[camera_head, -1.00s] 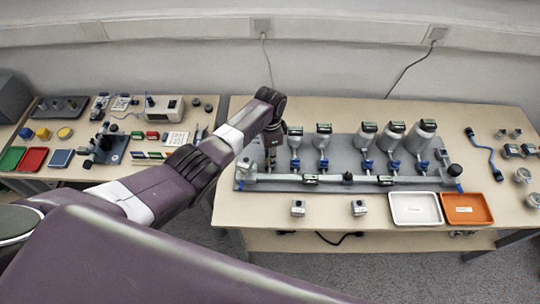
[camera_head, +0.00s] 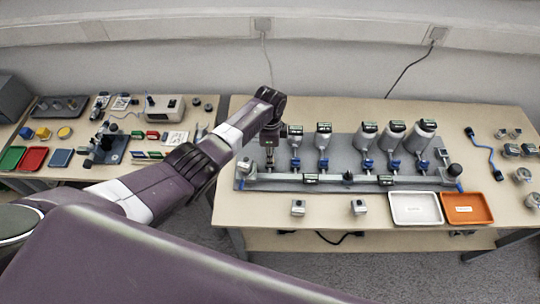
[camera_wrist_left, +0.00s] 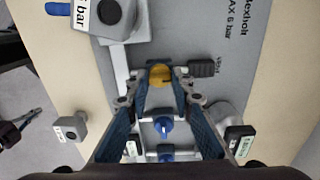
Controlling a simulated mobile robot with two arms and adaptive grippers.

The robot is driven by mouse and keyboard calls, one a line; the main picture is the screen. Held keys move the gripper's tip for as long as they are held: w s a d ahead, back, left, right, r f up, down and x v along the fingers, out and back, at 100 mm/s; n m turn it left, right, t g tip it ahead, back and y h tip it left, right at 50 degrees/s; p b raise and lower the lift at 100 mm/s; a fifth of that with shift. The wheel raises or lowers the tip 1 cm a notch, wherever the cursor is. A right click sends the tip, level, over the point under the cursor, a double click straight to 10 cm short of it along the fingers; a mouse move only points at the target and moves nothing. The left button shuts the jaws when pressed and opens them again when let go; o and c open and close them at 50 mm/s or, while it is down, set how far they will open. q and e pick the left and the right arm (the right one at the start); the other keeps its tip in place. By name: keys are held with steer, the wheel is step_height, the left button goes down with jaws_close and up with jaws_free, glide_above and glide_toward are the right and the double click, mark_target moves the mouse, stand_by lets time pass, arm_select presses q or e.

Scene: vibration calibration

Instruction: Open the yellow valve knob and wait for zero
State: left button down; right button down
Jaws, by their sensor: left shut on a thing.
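The yellow valve knob (camera_wrist_left: 160,75) shows in the left wrist view, between the fingertips of my left gripper (camera_wrist_left: 160,88). The gripper is shut on it from above. In the head view my left gripper (camera_head: 269,163) reaches down to the left end of the grey manifold board (camera_head: 343,142), and the knob is hidden there. Several bottle-like vessels with dark digital displays (camera_head: 366,127) stand along the board, with blue valves (camera_head: 367,163) below them. The display readings are too small to read. My right gripper is not in view.
A white tray (camera_head: 415,221) and an orange tray (camera_head: 467,221) lie at the table's front right. Two small grey blocks (camera_head: 298,207) sit near the front edge. A left table (camera_head: 95,178) holds several tools and coloured trays. A blue cable (camera_head: 484,150) lies at right.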

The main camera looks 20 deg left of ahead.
arm_select(q)
steer(key=shift+w+r, duration=0.1)
steer(key=c, duration=1.7)
jaws_free()
steer(key=shift+o, duration=0.2)
step_height(320, 180, up, 12)
